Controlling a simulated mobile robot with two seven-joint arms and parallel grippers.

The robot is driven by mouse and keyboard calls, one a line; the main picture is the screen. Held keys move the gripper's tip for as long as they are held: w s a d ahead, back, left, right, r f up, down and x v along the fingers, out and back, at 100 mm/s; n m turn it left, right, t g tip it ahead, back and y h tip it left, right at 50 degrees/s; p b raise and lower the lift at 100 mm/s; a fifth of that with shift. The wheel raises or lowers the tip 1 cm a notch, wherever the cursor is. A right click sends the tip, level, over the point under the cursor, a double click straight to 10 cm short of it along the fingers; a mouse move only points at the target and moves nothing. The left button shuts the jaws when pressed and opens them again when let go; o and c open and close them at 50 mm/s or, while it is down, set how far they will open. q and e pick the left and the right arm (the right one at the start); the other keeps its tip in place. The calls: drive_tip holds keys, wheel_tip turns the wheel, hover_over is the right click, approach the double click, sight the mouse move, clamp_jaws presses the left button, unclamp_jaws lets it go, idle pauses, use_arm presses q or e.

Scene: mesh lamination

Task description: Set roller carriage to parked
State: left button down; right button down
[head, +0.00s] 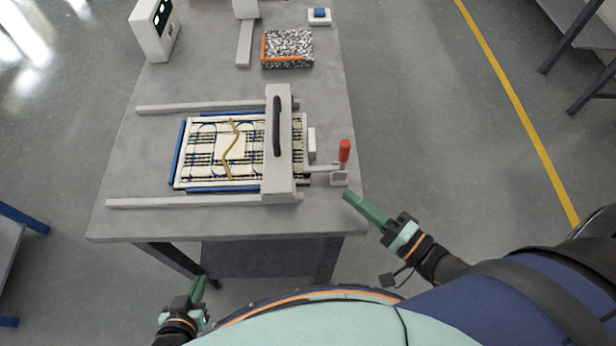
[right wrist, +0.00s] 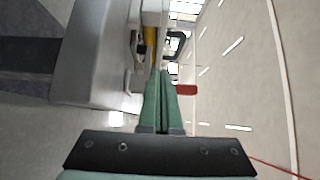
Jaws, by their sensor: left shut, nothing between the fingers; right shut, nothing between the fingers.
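The roller carriage (head: 279,179) is a pale grey bar with a black handle (head: 276,126) on top. It spans the two rails (head: 200,202) near their right end, across the right part of the framed mesh panel (head: 205,150). A clamp with a red grip (head: 344,150) stands just right of it at the table's edge; the red grip also shows in the right wrist view (right wrist: 187,89). My right gripper (head: 347,194) is shut and empty, just off the table's right edge, below the red grip. My left gripper (head: 199,281) is shut and empty, in front of the table and low in view.
The table (head: 140,222) also bears a speckled block with an orange edge (head: 287,48), a white box with a dark panel (head: 153,30) and a small blue-topped item (head: 319,16) at the back. The floor right of the table is clear up to a yellow line (head: 520,110).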

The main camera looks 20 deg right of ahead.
drive_tip(key=x, duration=0.6)
drive_tip(key=shift+w+a+r, duration=0.1)
drive_tip(key=shift+w+a, duration=0.1)
drive_tip(key=shift+w, duration=0.2)
drive_tip(key=shift+w+a+p, duration=0.15)
drive_tip(key=shift+w+a, duration=0.05)
drive_tip(key=shift+a, duration=0.4)
drive_tip(key=shift+w+a+p, duration=0.15)
drive_tip(key=shift+w+a, duration=0.1)
drive_tip(key=shift+a, duration=0.35)
use_arm(q)
drive_tip(key=shift+r, duration=0.4)
use_arm(e)
drive_tip(key=shift+w+a, duration=0.15)
drive_tip(key=shift+a, duration=0.65)
